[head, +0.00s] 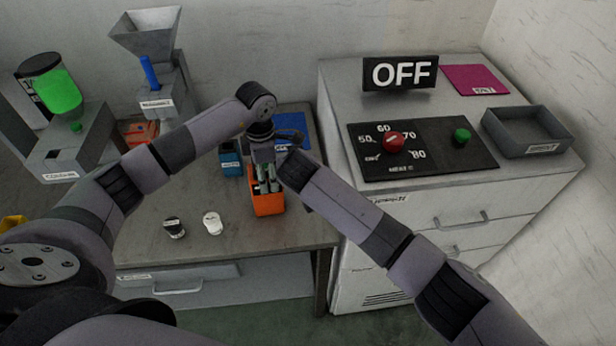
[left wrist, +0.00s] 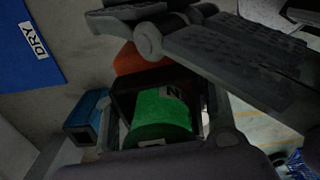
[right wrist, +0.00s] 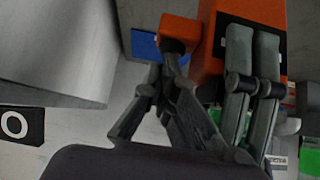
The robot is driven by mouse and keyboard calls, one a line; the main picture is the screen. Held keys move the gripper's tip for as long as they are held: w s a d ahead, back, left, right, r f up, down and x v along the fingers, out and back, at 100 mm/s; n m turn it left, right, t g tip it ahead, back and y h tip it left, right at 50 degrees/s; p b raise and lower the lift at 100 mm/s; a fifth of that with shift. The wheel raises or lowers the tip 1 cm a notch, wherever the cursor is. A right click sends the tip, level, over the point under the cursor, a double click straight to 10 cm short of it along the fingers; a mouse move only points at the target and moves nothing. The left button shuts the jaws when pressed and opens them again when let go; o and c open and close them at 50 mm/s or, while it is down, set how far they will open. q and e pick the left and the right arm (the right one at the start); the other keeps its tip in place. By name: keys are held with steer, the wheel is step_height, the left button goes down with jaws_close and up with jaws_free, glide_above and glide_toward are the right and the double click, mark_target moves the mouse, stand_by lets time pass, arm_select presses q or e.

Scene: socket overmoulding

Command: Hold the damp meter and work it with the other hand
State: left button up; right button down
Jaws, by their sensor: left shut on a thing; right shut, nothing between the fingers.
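The damp meter appears to be the orange box-shaped body (head: 267,204) over the right part of the table in the head view. It also shows in the right wrist view (right wrist: 212,55) with a dark panel, and partly in the left wrist view (left wrist: 140,60). My left gripper (head: 265,178) is shut on it from above. My right gripper (right wrist: 172,60) is shut and empty, its fingertips close to a small orange block (right wrist: 180,28) beside the body. I cannot tell whether they touch. In the head view, my right wrist hides part of this area.
A blue container (head: 230,160) stands behind the meter, with a blue DRY mat (left wrist: 35,40) nearby. A black piece (head: 174,228) and a white piece (head: 212,222) lie at the table front. The OFF sign (head: 400,72), control panel (head: 425,165) and grey tray (head: 530,145) sit on the right cabinet.

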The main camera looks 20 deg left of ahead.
arm_select(q)
steer(key=shift+s, duration=0.1)
arm_select(e)
steer(key=shift+s+f, duration=0.45)
steer(key=shift+r, duration=0.25)
steer(key=w+a+r+v, duration=0.1)
steer(key=v, duration=1)
arm_select(q)
steer(key=shift+s+f, duration=0.1)
steer(key=shift+f, duration=0.05)
arm_select(e)
steer(key=s+d+f+g+h, duration=0.1)
steer(key=d+f, duration=0.6)
steer(key=f, duration=0.4)
steer(key=s+d+f+g+h, duration=0.1)
steer(key=s+d+f+g, duration=0.1)
steer(key=d+f, duration=0.5)
steer(key=s+d+f+g+h, duration=0.1)
steer(key=d+f, duration=0.6)
steer(key=f, duration=1)
steer(key=shift+s+m+g, duration=0.4)
steer(key=shift+g, duration=0.2)
arm_select(q)
steer(key=o, duration=1.2)
steer(key=shift+a, duration=0.1)
